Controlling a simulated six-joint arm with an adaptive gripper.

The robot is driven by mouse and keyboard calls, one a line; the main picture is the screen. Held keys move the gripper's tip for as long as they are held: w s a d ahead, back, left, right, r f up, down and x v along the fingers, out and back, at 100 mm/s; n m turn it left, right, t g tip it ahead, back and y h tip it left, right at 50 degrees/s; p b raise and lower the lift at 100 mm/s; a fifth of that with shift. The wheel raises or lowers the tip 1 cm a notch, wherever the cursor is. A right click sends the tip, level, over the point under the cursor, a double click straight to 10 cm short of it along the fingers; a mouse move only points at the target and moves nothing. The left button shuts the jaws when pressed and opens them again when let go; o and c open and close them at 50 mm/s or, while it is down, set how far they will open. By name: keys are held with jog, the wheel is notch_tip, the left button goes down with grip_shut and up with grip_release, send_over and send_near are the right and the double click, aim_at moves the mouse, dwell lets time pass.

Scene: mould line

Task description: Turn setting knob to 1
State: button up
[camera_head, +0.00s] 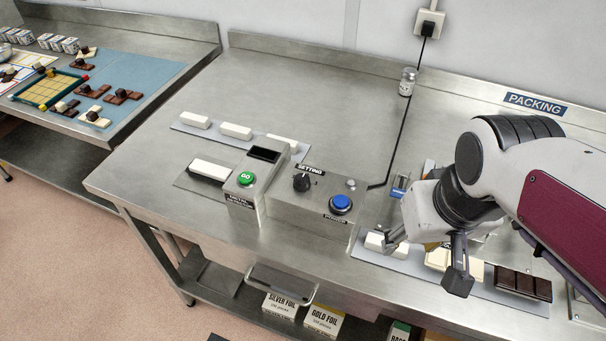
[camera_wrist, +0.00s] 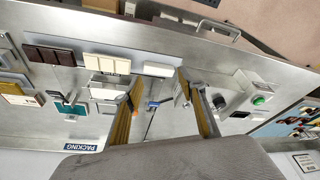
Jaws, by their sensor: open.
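The setting knob (camera_head: 302,183) is a black knob with a pointer, on top of a grey metal box (camera_head: 280,207) under a SETTING label. Its scale marks and exact pointing are too small to read. A blue button (camera_head: 341,203) sits to its right on the same box. My gripper (camera_head: 425,258) is open and empty, to the right of the box and apart from the knob, over the row of bars. In the wrist view my gripper's two fingers (camera_wrist: 158,90) stand wide apart, and the dark knob (camera_wrist: 219,103) shows small just beyond the right finger.
A green GO button (camera_head: 246,178) stands on the box at left of the knob. Cream bars (camera_head: 236,131) lie on a strip behind; more cream bars and a dark bar (camera_head: 523,284) lie at right. A black cable (camera_head: 402,130) runs to the wall.

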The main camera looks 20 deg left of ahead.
aim_at(302, 178)
jog(key=w+a+n+y, duration=0.1)
jog(key=w+a, duration=0.4)
jog(key=a, duration=0.5)
jog(key=w+a+n, duration=0.3)
jog(key=w+a, duration=0.2)
jog(key=a, duration=0.5)
jog(key=shift+a+r+y, duration=0.2)
jog(key=shift+a+y, duration=0.2)
jog(key=shift+f, duration=0.1)
jog(key=shift+x, duration=3.85)
jog(key=shift+w, duration=0.15)
jog(key=c, duration=1.1)
